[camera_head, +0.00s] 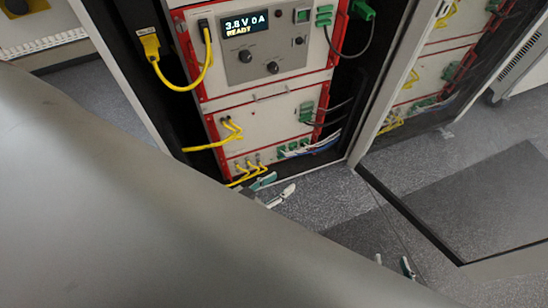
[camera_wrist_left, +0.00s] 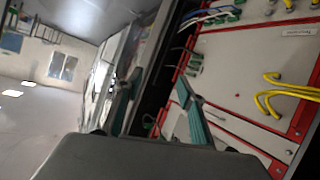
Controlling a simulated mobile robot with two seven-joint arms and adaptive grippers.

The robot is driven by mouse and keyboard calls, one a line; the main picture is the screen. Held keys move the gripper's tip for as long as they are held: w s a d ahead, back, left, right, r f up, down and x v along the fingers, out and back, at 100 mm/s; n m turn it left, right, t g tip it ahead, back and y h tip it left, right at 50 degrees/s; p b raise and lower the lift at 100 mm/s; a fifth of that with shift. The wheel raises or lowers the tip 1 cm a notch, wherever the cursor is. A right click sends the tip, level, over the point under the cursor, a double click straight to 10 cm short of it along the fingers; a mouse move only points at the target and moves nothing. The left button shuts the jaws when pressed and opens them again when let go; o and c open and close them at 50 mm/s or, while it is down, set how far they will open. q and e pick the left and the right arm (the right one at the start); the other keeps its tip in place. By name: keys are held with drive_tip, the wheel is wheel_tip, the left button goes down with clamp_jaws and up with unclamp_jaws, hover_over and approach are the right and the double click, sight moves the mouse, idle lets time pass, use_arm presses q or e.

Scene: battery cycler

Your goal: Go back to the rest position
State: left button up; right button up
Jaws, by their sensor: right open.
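The battery cycler (camera_head: 272,80) stands at the top middle of the head view, its lit display (camera_head: 246,22) reading 3.8 V 0 A READY. My left gripper (camera_head: 273,190) is in front of the cycler's lower edge, mostly hidden behind my grey arm. In the left wrist view its two green fingers (camera_wrist_left: 157,95) are spread, with nothing seen between them. My right gripper (camera_head: 392,263) shows only as fingertips at the lower right, spread apart above the floor and clear of the cabinet.
Yellow cables (camera_head: 208,60) and a dark cable (camera_head: 352,45) hang on the cycler front. The cabinet's glass door (camera_head: 455,200) stands open at the right. Grey floor (camera_head: 325,195) is free before the cabinet. My arm covers much of the lower left.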

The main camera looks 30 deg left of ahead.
use_arm(q)
drive_tip(key=shift+s+a+f+m, duration=0.2)
drive_tip(key=shift+s+f+m, duration=0.1)
drive_tip(key=shift+s+f, duration=0.05)
drive_tip(key=s+a+f+m+g, duration=0.1)
drive_tip(key=s, duration=0.1)
drive_tip(key=s+a+f+m+g+y, duration=0.1)
drive_tip(key=s+f, duration=0.1)
drive_tip(key=shift+a+f+m, duration=0.2)
drive_tip(key=shift+f+m, duration=0.05)
drive_tip(key=shift+m, duration=0.15)
